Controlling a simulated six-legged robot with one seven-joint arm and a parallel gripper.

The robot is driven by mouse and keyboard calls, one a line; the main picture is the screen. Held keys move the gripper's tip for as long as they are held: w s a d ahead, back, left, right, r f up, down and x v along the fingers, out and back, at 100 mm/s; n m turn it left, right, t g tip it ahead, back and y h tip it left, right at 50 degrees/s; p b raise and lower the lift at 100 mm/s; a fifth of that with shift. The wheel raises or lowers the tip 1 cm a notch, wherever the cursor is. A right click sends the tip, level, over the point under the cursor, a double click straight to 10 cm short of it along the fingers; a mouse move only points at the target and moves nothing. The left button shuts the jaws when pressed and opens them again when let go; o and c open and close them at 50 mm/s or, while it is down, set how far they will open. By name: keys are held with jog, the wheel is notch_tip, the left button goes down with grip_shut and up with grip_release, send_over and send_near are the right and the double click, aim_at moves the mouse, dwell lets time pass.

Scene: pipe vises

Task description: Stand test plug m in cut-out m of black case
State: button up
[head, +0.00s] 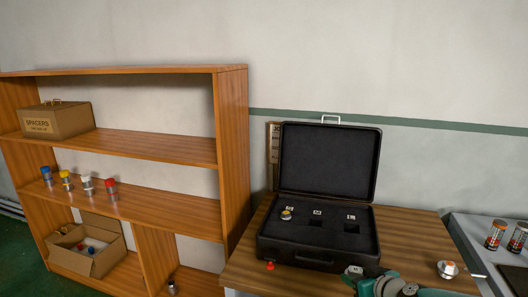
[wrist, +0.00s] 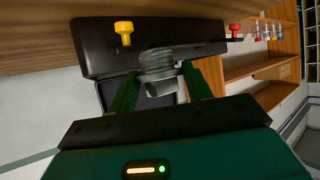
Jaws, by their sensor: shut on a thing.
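The black case (head: 318,258) stands open on the wooden bench, its lid upright against the wall side. Its dark insert has a row of cut-outs with small white labels. A plug with a yellowish top (head: 286,214) stands at the left one. The middle cut-out (head: 315,222) and the right cut-out (head: 351,229) look empty. In the wrist view my gripper (wrist: 159,78) is shut on a grey threaded metal plug (wrist: 157,62). No letter on it is readable. In the head view my gripper (head: 355,276) is low, in front of the case's right corner.
A red-topped piece (head: 270,265) is at the case's front left. A grey tray (head: 480,226) with jars adjoins. A wooden shelf (head: 232,150) with coloured plugs and boxes stands left.

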jog(key=a+f, duration=0.1)
jog(key=a, duration=0.9)
jog(key=shift+w+a+f, duration=0.2)
jog(key=shift+w+f, duration=0.05)
jog(key=shift+w, duration=0.2)
